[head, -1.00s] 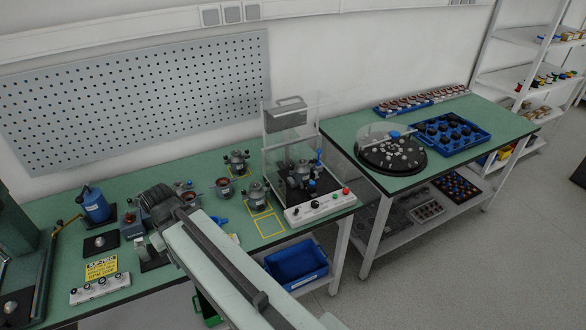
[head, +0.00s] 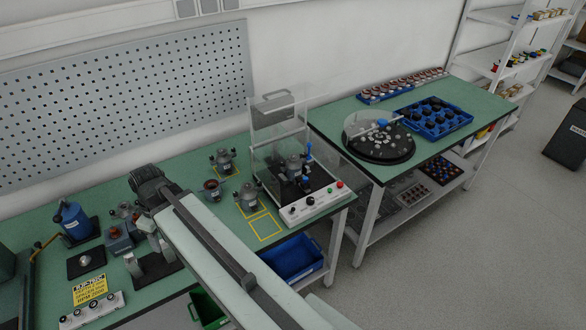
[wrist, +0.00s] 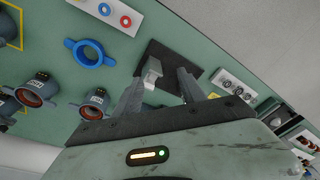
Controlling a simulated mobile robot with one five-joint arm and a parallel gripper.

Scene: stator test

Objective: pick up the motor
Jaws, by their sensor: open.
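Several grey motors with copper-coloured windings stand on the green bench; I cannot tell which one is meant. In the head view one motor (head: 223,161) is at the back, another (head: 249,197) is by the yellow outlines, and one (head: 293,167) sits inside the clear test enclosure. In the wrist view, motors (wrist: 36,90) and (wrist: 97,101) lie left of my gripper (wrist: 160,78). My gripper is open, with no motor between its fingers. A black plate with a pale metal block (wrist: 152,70) shows beyond the fingers. My arm hides part of the bench in the head view.
The test enclosure (head: 268,150) stands at the bench's right end. A blue ring part (wrist: 90,52) lies near my fingers in the wrist view. A blue bin (head: 291,260) is below the bench. A second table (head: 330,118) carries a turntable and trays.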

